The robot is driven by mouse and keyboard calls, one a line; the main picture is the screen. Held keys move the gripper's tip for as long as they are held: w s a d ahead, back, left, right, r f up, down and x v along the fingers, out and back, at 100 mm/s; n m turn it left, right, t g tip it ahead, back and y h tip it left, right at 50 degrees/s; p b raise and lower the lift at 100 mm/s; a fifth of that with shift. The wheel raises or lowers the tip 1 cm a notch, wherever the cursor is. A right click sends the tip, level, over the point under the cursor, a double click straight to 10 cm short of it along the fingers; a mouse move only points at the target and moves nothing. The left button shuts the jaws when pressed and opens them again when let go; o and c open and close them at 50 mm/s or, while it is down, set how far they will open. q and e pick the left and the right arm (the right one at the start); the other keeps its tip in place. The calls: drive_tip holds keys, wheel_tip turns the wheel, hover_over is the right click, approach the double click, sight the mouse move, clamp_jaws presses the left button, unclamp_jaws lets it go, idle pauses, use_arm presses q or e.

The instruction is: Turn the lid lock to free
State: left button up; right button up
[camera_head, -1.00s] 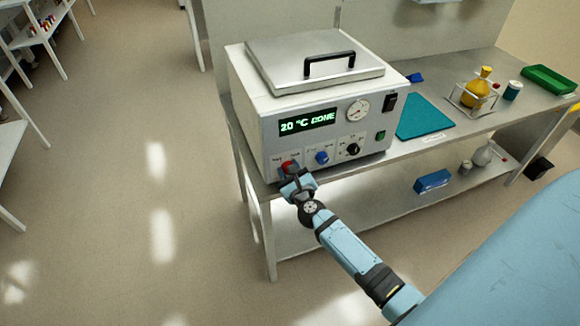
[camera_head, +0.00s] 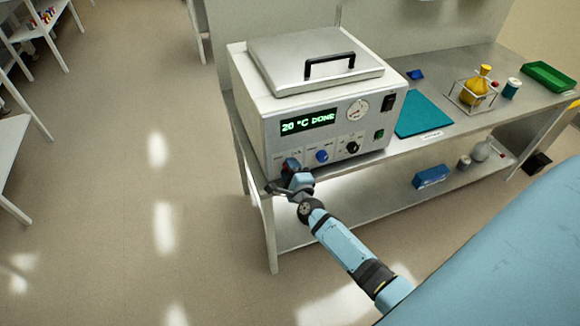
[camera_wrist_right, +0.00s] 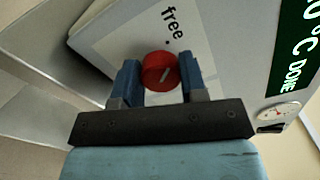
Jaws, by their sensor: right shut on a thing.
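The box-shaped bath (camera_head: 345,125) stands on the bench with its metal lid (camera_head: 320,62) closed. Its display (camera_head: 308,123) reads 20 °C DONE. The red lid lock knob (camera_wrist_right: 160,71) is at the panel's lower left; in the head view my gripper largely hides it. My right gripper (camera_head: 290,168) is shut on the knob, one finger on each side, as the right wrist view (camera_wrist_right: 160,80) shows. The knob's pale line slants up and right, roughly toward the dot by the word "free" (camera_wrist_right: 173,23). My left gripper is not in view.
A blue knob (camera_head: 322,156) and a black knob (camera_head: 352,147) sit right of the lock. A teal mat (camera_head: 424,114), a flask with yellow liquid (camera_head: 474,92) and a green tray (camera_head: 549,76) are further right on the bench.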

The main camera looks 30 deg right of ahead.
drive_tip(key=shift+n, duration=0.4)
drive_tip(key=o, duration=0.9)
drive_tip(key=shift+o, duration=0.2)
drive_tip(key=shift+s, duration=0.1)
drive_tip(key=b+v, duration=0.1)
drive_tip(key=v, duration=1.2)
drive_tip(key=shift+s, duration=0.35)
